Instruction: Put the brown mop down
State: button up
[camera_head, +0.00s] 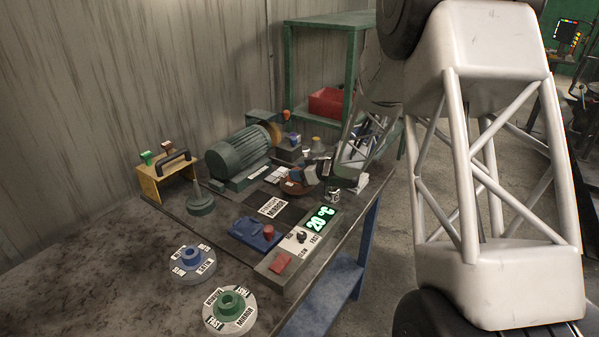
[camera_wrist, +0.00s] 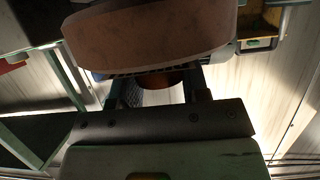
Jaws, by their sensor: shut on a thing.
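The brown mop (camera_wrist: 150,38) is a thick round disc that fills the top middle of the wrist view. My gripper (camera_wrist: 157,88) is shut on its hub, with one finger on each side. In the head view the brown mop (camera_head: 296,187) shows small and partly hidden at my gripper (camera_head: 318,173), over the far right part of the bench. I cannot tell whether it touches anything below.
A green motor (camera_head: 240,152) with a tan wheel stands behind. A blue fixture (camera_head: 257,234) and a control box (camera_head: 282,266) with a green display lie in front. Two round labelled stands (camera_head: 192,268) (camera_head: 229,311) are at the near edge. The bench's left front is clear.

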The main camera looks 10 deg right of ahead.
jog(key=shift+f, duration=0.5)
jog(key=o, duration=1)
jog(key=shift+f, duration=0.15)
jog(key=shift+o, duration=0.2)
jog(key=shift+s+d+r, duration=0.1)
jog(key=shift+s+r, duration=0.05)
jog(key=shift+r, duration=0.55)
jog(key=v, duration=1.1)
jog(key=shift+s+d+r, duration=0.2)
jog(key=shift+d, duration=0.05)
